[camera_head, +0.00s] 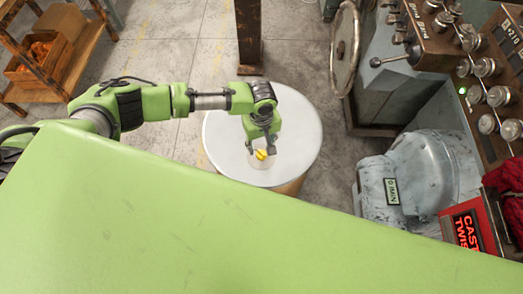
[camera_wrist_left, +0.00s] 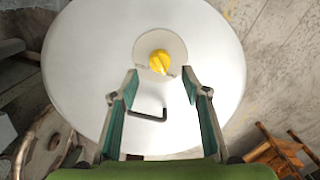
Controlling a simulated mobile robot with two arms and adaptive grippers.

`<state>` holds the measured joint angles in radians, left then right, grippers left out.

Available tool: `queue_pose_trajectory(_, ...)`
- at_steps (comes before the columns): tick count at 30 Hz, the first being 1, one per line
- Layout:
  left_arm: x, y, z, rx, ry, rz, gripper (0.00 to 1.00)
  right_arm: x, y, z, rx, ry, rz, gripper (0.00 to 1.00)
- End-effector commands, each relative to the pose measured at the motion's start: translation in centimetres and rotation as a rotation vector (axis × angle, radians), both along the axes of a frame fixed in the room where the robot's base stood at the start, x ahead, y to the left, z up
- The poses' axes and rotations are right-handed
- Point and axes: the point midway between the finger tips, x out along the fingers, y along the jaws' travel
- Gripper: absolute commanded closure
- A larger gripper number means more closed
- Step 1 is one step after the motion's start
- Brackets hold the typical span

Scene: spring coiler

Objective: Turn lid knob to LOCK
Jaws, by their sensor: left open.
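The round white lid (camera_head: 222,133) lies flat on a drum in the head view, and it fills much of the left wrist view (camera_wrist_left: 90,70). A yellow knob (camera_head: 261,154) sits on a grey disc on the lid. The knob also shows in the left wrist view (camera_wrist_left: 159,62), just beyond the fingertips. A dark bent handle (camera_wrist_left: 150,117) is on the lid. My left gripper (camera_wrist_left: 160,78) is open over the lid, its fingers apart and empty, with the knob ahead between them. Any LOCK marking is too small to read. My right gripper is not in view.
A machine with control knobs and a lever (camera_head: 392,60) stands at the right, with a handwheel (camera_head: 345,48) beside it. A grey rounded housing (camera_head: 425,170) is at lower right. A wooden shelf (camera_head: 75,55) stands at upper left. A rusty post (camera_head: 249,35) rises behind the lid.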

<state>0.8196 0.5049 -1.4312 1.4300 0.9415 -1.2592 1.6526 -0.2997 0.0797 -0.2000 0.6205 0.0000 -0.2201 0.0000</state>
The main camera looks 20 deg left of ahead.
Motion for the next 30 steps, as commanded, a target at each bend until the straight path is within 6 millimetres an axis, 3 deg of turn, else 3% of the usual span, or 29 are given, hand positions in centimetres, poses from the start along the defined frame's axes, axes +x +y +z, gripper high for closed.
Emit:
queue_pose_trajectory(3,-0.1,0.0,-2.3,0.002,0.003,0.001,0.57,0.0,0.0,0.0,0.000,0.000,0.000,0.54)
queue_pose_trajectory(9,-0.1,0.0,-4.7,0.000,0.001,0.000,0.57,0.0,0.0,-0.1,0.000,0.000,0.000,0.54)
queue_pose_trajectory(22,0.0,0.0,-5.5,-0.001,0.001,-0.001,0.57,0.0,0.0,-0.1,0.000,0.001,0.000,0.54)
queue_pose_trajectory(27,0.0,0.0,-5.5,-0.001,0.001,-0.001,0.96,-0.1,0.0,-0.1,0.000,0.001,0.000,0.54)
queue_pose_trajectory(30,0.0,0.0,-5.5,-0.001,0.001,-0.001,0.96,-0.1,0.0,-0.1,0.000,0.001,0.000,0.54)
